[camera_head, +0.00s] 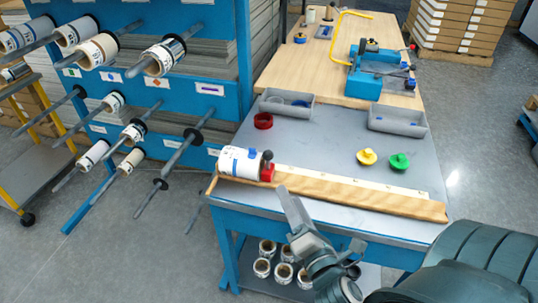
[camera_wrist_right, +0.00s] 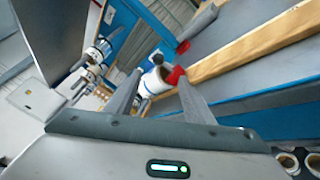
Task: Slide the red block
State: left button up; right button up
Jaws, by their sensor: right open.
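The red block (camera_head: 267,172) sits at the left end of a wooden rail (camera_head: 350,195) along the table's front edge. A dark knob stands on it, and a white roll (camera_head: 238,162) lies against its left side. In the right wrist view the red block (camera_wrist_right: 176,76) shows beyond the fingertips, beside the roll (camera_wrist_right: 154,80). My right gripper (camera_head: 290,203) is in front of the table edge, a little to the right of the block and apart from it. Its fingers (camera_wrist_right: 161,80) are open with nothing between them. My left gripper is not in view.
Grey trays (camera_head: 398,121), a red ring (camera_head: 263,121), a yellow knob (camera_head: 366,157) and a green knob (camera_head: 399,162) are on the grey tabletop. A blue rack (camera_head: 210,85) with rolls on rods stands at the left.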

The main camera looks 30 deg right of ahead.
aim_at(271, 158)
jog(key=p+x, duration=0.3)
jog(key=x, duration=1.3)
jog(key=shift+w+d, duration=0.15)
jog(key=shift+w, duration=0.4)
jog(key=shift+w+f, duration=0.1)
grip_shut()
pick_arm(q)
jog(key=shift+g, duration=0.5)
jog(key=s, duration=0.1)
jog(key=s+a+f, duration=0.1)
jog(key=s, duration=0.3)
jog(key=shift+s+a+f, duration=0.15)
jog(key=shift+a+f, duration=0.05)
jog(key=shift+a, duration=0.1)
